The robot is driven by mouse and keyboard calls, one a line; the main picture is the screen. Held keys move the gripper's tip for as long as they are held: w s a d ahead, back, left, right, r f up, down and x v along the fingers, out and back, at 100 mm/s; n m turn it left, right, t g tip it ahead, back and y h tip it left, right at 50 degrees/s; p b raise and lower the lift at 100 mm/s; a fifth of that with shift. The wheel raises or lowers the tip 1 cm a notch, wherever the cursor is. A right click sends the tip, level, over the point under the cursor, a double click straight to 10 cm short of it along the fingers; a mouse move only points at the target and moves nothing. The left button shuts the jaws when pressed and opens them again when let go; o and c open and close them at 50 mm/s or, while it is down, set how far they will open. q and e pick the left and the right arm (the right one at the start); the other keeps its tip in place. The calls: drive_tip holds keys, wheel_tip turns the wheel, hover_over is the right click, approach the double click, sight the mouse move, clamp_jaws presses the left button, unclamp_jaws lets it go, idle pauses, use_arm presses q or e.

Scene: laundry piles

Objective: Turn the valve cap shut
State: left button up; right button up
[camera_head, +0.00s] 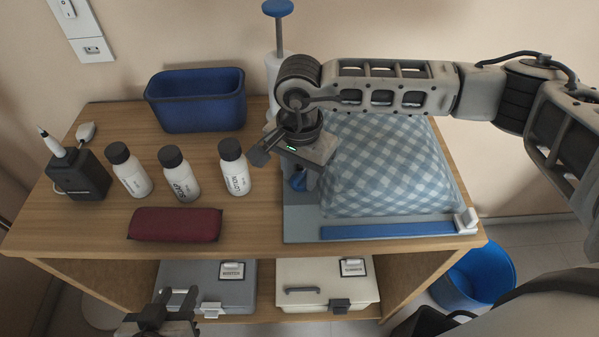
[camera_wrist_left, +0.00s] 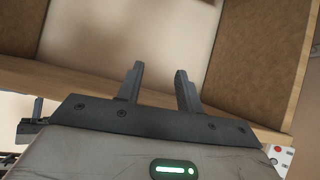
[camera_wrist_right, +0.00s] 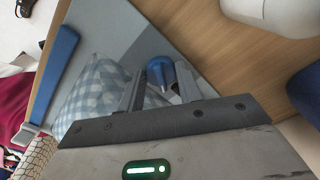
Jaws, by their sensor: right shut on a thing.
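The blue valve cap (camera_head: 299,181) stands near the left edge of the storage bag (camera_head: 297,222), beside the blue checkered fabric (camera_head: 385,165) inside it. My right gripper (camera_head: 303,172) points down over the cap. In the right wrist view the blue cap (camera_wrist_right: 160,72) lies between the two fingertips, which are shut on it. The fingers hide part of the cap, and I cannot tell how far it is turned. My left gripper (camera_head: 178,293) is low in front of the table, away from the bag. In the left wrist view its fingers (camera_wrist_left: 158,75) are apart and empty.
A white pump with a blue handle (camera_head: 278,8) stands behind my right gripper. Left of it are several white bottles (camera_head: 236,172), a dark red case (camera_head: 175,224), a blue bin (camera_head: 197,122) and a black box (camera_head: 80,177). Lidded boxes (camera_head: 325,272) sit on the lower shelf.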

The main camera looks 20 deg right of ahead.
drive_tip(key=n+b, duration=0.1)
drive_tip(key=b, duration=0.1)
drive_tip(key=n+b, duration=0.1)
drive_tip(key=shift+f+n+b, duration=0.25)
drive_tip(key=shift+n+b, duration=0.1)
drive_tip(key=shift+n, duration=0.05)
drive_tip(key=shift+n+b, duration=0.8)
drive_tip(key=shift+b, duration=0.1)
drive_tip(key=shift+r+n+b, duration=0.1)
drive_tip(key=shift+n+b, duration=0.4)
drive_tip(key=shift+b, duration=0.1)
use_arm(q)
drive_tip(key=f, duration=0.2)
drive_tip(key=f+b, duration=0.1)
drive_tip(key=shift+w+d+f+n+t+h, duration=0.1)
drive_tip(key=shift+w+d+n+t+h, duration=0.05)
drive_tip(key=shift+d+n+t+h, duration=0.2)
use_arm(e)
drive_tip(key=shift+d+r+n, duration=0.1)
drive_tip(key=shift+n, duration=0.4)
use_arm(q)
drive_tip(key=shift+d+r, duration=0.1)
drive_tip(key=shift+r, duration=0.1)
use_arm(e)
drive_tip(key=shift+r, duration=0.1)
drive_tip(key=o, duration=0.8)
use_arm(q)
drive_tip(key=shift+f, duration=0.15)
use_arm(e)
drive_tip(key=shift+o, duration=0.7)
